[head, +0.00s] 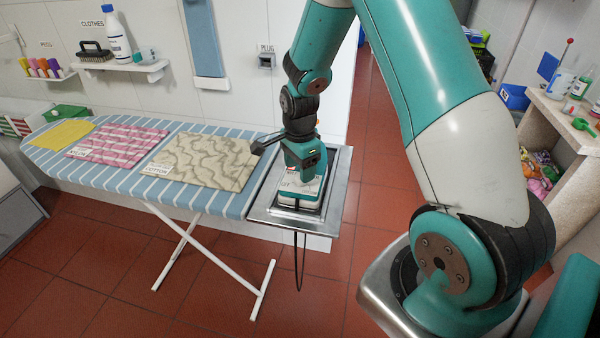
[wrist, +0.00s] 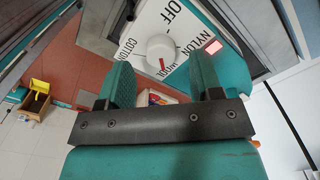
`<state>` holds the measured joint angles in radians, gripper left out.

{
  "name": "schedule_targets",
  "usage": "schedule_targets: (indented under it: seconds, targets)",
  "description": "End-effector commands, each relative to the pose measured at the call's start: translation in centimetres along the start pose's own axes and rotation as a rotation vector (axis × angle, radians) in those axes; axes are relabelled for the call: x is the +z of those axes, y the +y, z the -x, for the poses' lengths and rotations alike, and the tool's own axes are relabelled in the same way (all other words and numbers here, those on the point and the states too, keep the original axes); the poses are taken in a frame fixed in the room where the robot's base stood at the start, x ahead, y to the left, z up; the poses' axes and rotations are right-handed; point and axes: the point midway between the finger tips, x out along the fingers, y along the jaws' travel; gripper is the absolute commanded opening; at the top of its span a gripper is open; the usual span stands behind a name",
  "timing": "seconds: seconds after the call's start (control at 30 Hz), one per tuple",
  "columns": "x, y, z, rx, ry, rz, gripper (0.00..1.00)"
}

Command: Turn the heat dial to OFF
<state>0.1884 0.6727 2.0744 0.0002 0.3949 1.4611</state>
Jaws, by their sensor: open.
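The heat dial (wrist: 162,47) is a round white knob with a red pointer mark, on the white top plate (wrist: 185,22) of the iron. OFF is printed at the top, NYLON at the right and COTTON at the left; the lower label is partly unclear. The red mark faces the lower label, away from OFF. My gripper (wrist: 162,74) is open, its teal fingers to either side of and short of the dial; contact cannot be told. In the head view my gripper (head: 303,176) is directly over the iron (head: 302,203) and hides the dial.
The iron stands on a metal rest (head: 333,215) at the right end of the striped ironing board (head: 110,175). Cotton cloth (head: 205,160), pink cloth (head: 115,143) and yellow cloth (head: 62,134) lie leftwards. A cord (head: 298,262) hangs below. A pinkish light (wrist: 213,46) is by NYLON.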

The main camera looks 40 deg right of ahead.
Motion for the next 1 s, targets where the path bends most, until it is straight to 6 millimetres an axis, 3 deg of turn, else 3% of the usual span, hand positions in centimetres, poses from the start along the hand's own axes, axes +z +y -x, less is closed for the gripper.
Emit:
schedule_targets:
  seconds: [0.2,0.57,0.77,1.0]
  targets:
    - [0.0,0.0,-2.4,0.001,0.0,0.0,0.59]
    - [0.0,0.0,-2.9,-0.001,0.0,0.001,0.59]
    - [0.0,0.0,-2.9,0.0,0.0,0.001,0.13]
    - [0.0,0.0,-2.9,-0.001,0.0,0.01,0.1]
